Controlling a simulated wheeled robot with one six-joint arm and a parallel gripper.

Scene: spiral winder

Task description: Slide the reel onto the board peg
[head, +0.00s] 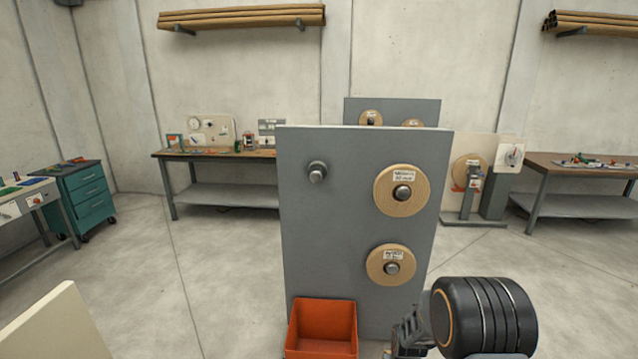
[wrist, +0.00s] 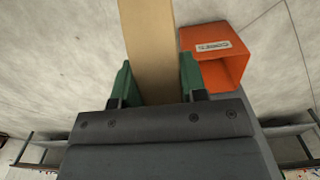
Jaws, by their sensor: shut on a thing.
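The grey board (head: 345,225) stands upright ahead in the head view. Its upper-left peg (head: 316,173) is bare. One tan reel (head: 388,205) sits on the upper-right peg and another (head: 377,267) on the lower-right peg, both labelled. In the wrist view my gripper (wrist: 156,82) has its two green fingers shut on a tan reel (wrist: 148,40), seen edge-on as a strip between them. The held reel's faces and hole are hidden, and I cannot make it out in the head view. My arm shows at the head view's lower right.
An orange bin (head: 322,318) stands at the board's lower left; it also shows right of the held reel in the wrist view (wrist: 240,75). A second board (head: 425,112) and benches (head: 225,155) stand behind. Open floor (head: 190,270) lies left of the board.

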